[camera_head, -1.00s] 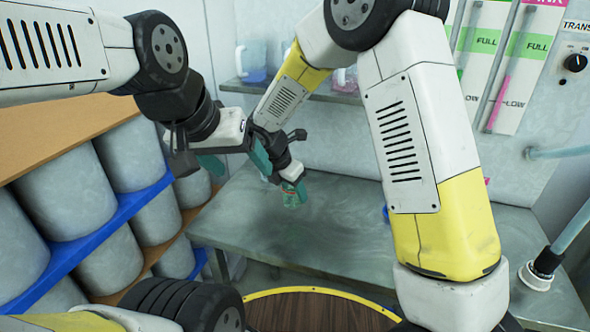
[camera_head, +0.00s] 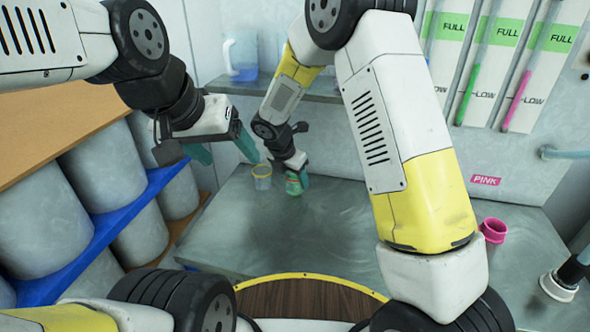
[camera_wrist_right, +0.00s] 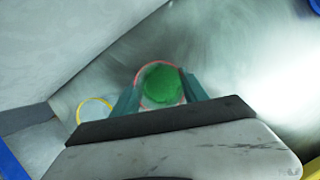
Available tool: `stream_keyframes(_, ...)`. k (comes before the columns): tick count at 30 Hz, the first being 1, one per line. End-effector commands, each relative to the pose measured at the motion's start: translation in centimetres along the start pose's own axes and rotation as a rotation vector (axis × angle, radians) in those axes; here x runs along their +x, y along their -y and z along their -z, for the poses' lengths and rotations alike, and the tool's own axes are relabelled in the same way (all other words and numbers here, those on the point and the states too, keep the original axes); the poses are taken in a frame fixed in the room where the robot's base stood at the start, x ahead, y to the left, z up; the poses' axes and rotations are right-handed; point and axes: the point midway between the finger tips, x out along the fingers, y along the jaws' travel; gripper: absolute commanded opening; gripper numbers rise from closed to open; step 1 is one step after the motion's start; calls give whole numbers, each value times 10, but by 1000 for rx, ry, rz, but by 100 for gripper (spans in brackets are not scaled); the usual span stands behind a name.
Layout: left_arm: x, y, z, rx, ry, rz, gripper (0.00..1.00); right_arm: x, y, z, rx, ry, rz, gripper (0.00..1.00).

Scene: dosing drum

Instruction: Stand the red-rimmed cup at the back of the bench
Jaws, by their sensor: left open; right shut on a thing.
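The red-rimmed cup (camera_head: 293,188) has green contents and is at the back left of the bench (camera_head: 330,225). My right gripper (camera_wrist_right: 160,92) is shut on it. In the right wrist view I look down on its red rim and the green inside (camera_wrist_right: 161,86), with a teal finger on either side. The cup looks about upright; I cannot tell whether its base touches the bench. My left gripper (camera_head: 224,152) is open and empty, to the left of the cup and apart from it.
A yellow-rimmed cup (camera_head: 262,177) stands close to the left of the held cup. A pink cup (camera_head: 494,230) stands at the right of the bench. A shelf (camera_head: 335,92) with a jug (camera_head: 240,56) hangs above the back. The bench's middle is clear.

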Motion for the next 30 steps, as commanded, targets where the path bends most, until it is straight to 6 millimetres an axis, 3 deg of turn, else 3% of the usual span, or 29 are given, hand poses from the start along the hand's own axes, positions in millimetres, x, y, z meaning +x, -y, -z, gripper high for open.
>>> stream_keyframes(3,0,0,0,0,0,0,74,15,0,-2,-3,0,0,2)
stream_keyframes(14,0,0,0,0,0,0,74,18,-1,0,-3,1,-2,2)
stream_keyframes(15,0,0,0,0,0,0,74,18,-1,-1,-3,1,-2,57)
stream_keyframes(17,0,0,0,0,0,0,74,18,0,-1,-3,1,-2,69)
stream_keyframes(18,0,0,0,0,0,0,74,18,0,-1,-3,1,-2,73)
stream_keyframes(30,0,0,0,0,0,0,74,10,-1,-2,-2,1,-4,73)
